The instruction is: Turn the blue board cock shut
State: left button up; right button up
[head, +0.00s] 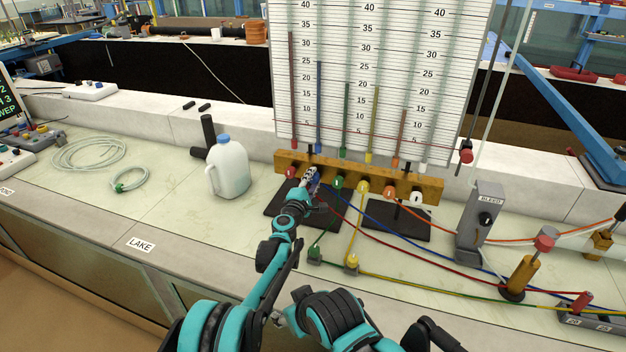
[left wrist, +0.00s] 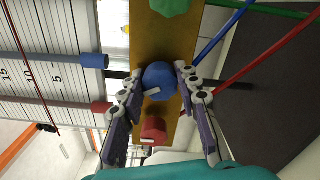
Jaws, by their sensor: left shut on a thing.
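The blue board cock (left wrist: 160,78) shows in the left wrist view as a round blue knob on the brass-coloured manifold bar (left wrist: 185,12), between the green cock (left wrist: 175,5) and the red cock (left wrist: 154,128). My left gripper (left wrist: 158,80) has one finger on each side of the blue knob and is shut on it. In the head view my left gripper (head: 313,176) is at the bar below the gauge board and mostly hides the blue cock. The knob's full turning position is not clear. My right gripper cannot be seen; only arm links show low in the picture.
The gauge board (head: 375,75) with coloured tubes rises behind the bar. Other cocks in red (head: 290,173), green (head: 338,183), yellow (head: 363,187) and orange (head: 390,192) stand close by. Hoses cross the bench to the right. A white jug (head: 229,170) stands left.

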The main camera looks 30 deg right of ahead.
pick_arm(q)
jog(key=m, duration=0.5)
jog(key=shift+m, duration=0.3)
dwell(0.4)
jog(key=o, duration=1.2)
jog(key=shift+f, duration=0.1)
jog(key=shift+c, duration=0.2)
jog(key=shift+s+a, duration=0.1)
jog(key=v, duration=0.7)
jog(key=shift+s+a, duration=0.1)
